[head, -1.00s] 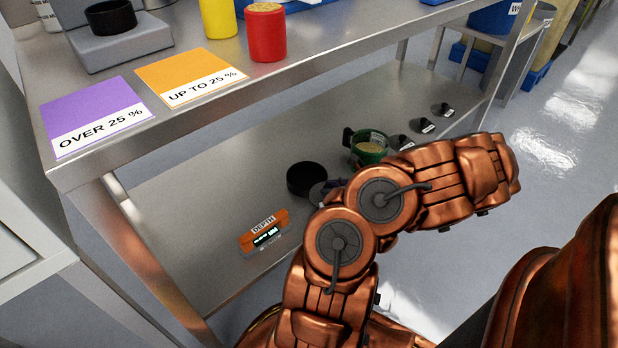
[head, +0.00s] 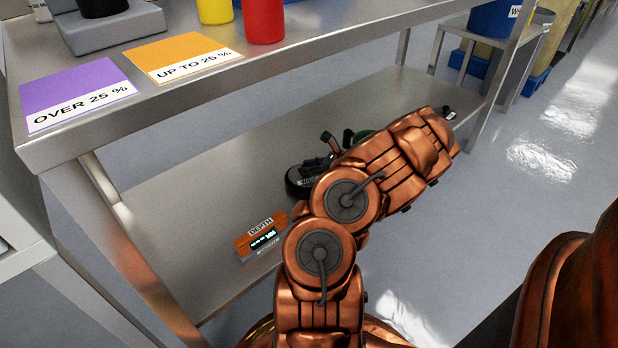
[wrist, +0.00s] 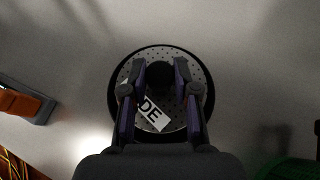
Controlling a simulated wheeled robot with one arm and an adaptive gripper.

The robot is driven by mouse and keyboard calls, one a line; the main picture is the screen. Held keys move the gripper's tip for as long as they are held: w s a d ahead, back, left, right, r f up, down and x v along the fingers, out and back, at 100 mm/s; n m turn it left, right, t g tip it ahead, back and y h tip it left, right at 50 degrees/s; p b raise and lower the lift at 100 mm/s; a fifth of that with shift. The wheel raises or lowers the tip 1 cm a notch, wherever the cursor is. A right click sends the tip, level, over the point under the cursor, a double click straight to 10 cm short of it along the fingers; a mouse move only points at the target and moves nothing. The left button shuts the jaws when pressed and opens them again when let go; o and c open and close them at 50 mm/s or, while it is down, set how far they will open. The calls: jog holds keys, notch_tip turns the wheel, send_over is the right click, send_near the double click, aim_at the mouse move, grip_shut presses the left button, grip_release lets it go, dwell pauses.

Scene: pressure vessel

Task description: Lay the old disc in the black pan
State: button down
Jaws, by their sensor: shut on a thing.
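The old disc (wrist: 131,72) is a grey round plate with small holes, a dark centre knob and a white label partly hidden by a finger. My gripper (wrist: 160,76) is shut on that knob. The disc lies inside the dark ring of the black pan (wrist: 202,58) as seen from above, slightly off centre. I cannot tell whether it rests on the pan or hangs just above it. In the head view the black pan (head: 294,189) stands on the lower shelf, with my gripper (head: 319,160) over it and my arm hiding its right side.
The upper shelf carries purple (head: 75,88) and orange (head: 180,55) cards and a red container (head: 264,20).

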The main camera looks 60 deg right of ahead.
aim_at(310, 176)
notch_tip(310, 176, down, 3)
jog(key=shift+s+f+b, duration=0.1)
jog(key=shift+f+b, duration=0.1)
jog(key=shift+b, duration=0.65)
jog(key=shift+r, duration=0.1)
jog(key=c, duration=0.9)
grip_release()
jog(key=shift+f, duration=0.2)
jog(key=shift+r, duration=0.1)
jog(key=shift+s+r, duration=0.15)
jog(key=shift+r, duration=0.1)
jog(key=p+v, duration=0.5)
jog(key=v, duration=0.6)
jog(key=shift+s+p, duration=0.3)
jog(key=shift+p, duration=0.05)
